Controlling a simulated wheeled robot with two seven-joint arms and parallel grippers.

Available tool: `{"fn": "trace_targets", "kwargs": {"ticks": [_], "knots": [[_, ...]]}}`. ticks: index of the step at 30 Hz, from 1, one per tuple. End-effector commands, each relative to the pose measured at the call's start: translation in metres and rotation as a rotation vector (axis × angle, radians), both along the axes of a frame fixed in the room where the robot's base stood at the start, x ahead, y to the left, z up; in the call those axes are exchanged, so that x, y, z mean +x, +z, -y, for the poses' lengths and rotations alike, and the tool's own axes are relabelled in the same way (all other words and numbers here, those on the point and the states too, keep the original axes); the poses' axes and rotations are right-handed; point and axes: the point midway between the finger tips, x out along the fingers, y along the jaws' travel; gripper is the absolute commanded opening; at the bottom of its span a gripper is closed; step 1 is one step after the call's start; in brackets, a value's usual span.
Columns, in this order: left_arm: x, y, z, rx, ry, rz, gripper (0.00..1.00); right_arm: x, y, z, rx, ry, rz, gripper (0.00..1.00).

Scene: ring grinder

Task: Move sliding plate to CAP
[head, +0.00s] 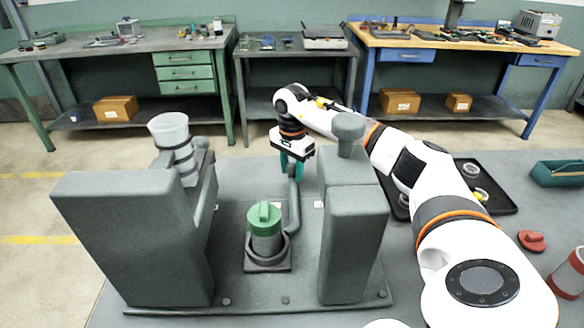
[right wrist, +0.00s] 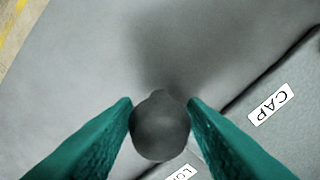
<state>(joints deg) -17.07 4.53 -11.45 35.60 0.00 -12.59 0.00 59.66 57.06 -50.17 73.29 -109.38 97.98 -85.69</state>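The sliding plate (head: 283,266) lies in the middle of the grey machine base and carries a grey cylinder with a green top (head: 264,222). Its bent grey handle (head: 294,210) runs back to my right gripper (head: 291,170). In the right wrist view the handle's dark round end (right wrist: 160,126) sits between the green fingers of my right gripper (right wrist: 160,104), which touch it on both sides. The CAP label (right wrist: 270,104) lies to the right of the handle end there. A second label (right wrist: 182,173) is cut off at the bottom edge. My left gripper is out of view.
Grey machine blocks stand left (head: 120,235) and right (head: 354,245) of the plate. A translucent cup (head: 169,128) tops the left one. A black tray (head: 490,195) with small parts and a red piece (head: 532,241) lie on the table at right.

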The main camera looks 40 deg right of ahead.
Motion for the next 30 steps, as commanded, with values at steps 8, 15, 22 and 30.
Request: {"fn": "trace_targets", "kwargs": {"ticks": [8, 15, 22, 30], "knots": [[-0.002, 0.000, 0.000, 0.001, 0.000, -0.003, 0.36, 0.000, 0.000, 0.000, 0.000, 0.000, 0.000, 0.00], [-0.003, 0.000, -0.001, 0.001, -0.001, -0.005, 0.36, -0.015, 0.000, 0.019, -0.003, -0.005, -0.003, 0.00], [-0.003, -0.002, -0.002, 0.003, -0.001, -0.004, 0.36, -0.059, -0.001, 0.071, -0.004, -0.009, -0.005, 0.00], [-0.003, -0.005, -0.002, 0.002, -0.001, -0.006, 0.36, -0.088, 0.000, 0.105, -0.001, -0.003, -0.001, 0.00]]}}
